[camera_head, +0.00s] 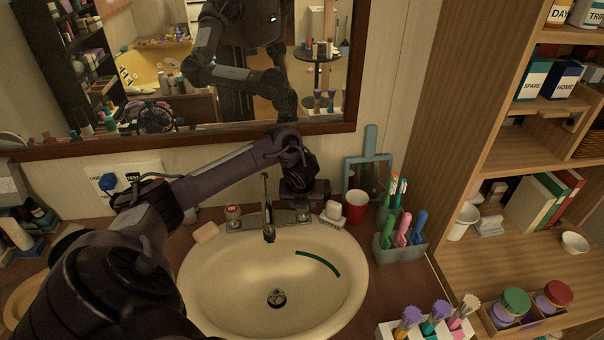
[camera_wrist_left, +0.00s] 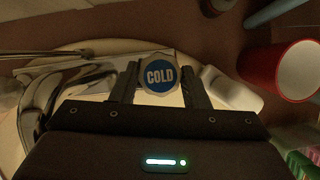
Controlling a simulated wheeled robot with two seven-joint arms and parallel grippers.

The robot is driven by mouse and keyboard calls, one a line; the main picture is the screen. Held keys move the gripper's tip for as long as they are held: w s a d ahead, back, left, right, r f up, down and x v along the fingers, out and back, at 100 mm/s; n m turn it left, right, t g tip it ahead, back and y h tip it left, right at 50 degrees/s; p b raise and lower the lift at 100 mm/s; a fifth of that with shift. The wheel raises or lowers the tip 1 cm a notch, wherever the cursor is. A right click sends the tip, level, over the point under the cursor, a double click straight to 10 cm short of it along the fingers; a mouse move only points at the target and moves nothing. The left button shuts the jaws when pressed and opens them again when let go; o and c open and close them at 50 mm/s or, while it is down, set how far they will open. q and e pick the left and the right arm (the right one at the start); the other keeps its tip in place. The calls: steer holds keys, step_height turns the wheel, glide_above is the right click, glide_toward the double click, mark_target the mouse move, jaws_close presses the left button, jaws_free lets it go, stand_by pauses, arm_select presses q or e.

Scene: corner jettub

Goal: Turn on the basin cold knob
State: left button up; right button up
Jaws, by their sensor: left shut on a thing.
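The basin cold knob (camera_wrist_left: 159,75), a faceted knob with a blue "COLD" cap, shows in the left wrist view between the two fingers of my left gripper (camera_wrist_left: 160,84). The gripper is shut on it, one finger at each side. In the head view my left gripper (camera_head: 303,207) reaches down to the right side of the faucet and mostly hides the cold knob. The faucet spout (camera_head: 268,212) stands at the back of the cream basin (camera_head: 215,275). The red-marked knob (camera_head: 233,212) is left of the spout. No running water can be made out.
A red cup (camera_head: 357,207) and a small white item (camera_head: 334,210) stand close right of the gripper. A grey brush holder (camera_head: 400,249) is farther right. A soap bar (camera_head: 206,232) lies left of the faucet. The mirror (camera_head: 190,75) hangs behind; wooden shelves (camera_head: 490,235) are at right.

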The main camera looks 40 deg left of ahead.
arm_select(q)
steer(key=shift+r+n+p, duration=0.2)
steer(key=shift+n+p, duration=0.1)
steer(key=shift+p, duration=0.25)
steer(key=n+p, duration=0.2)
steer(key=n+g+y+p, duration=0.1)
steer(key=n+p, duration=0.1)
steer(key=p, duration=0.1)
steer(key=shift+w+d+r+g+p, duration=0.15)
steer(key=shift+g+p, duration=0.15)
steer(key=shift+p, duration=0.05)
steer(key=shift+n+g+p, duration=0.4)
steer(key=shift+n+p, duration=0.5)
steer(key=shift+n, duration=0.3)
steer(key=shift+w+f+n+g+y+p, duration=0.1)
steer(key=shift+f+n+g+y+p, duration=0.25)
steer(key=shift+n+p, duration=0.35)
steer(key=o, duration=1)
steer(key=shift+c, duration=0.2)
steer(key=shift+r, duration=0.15)
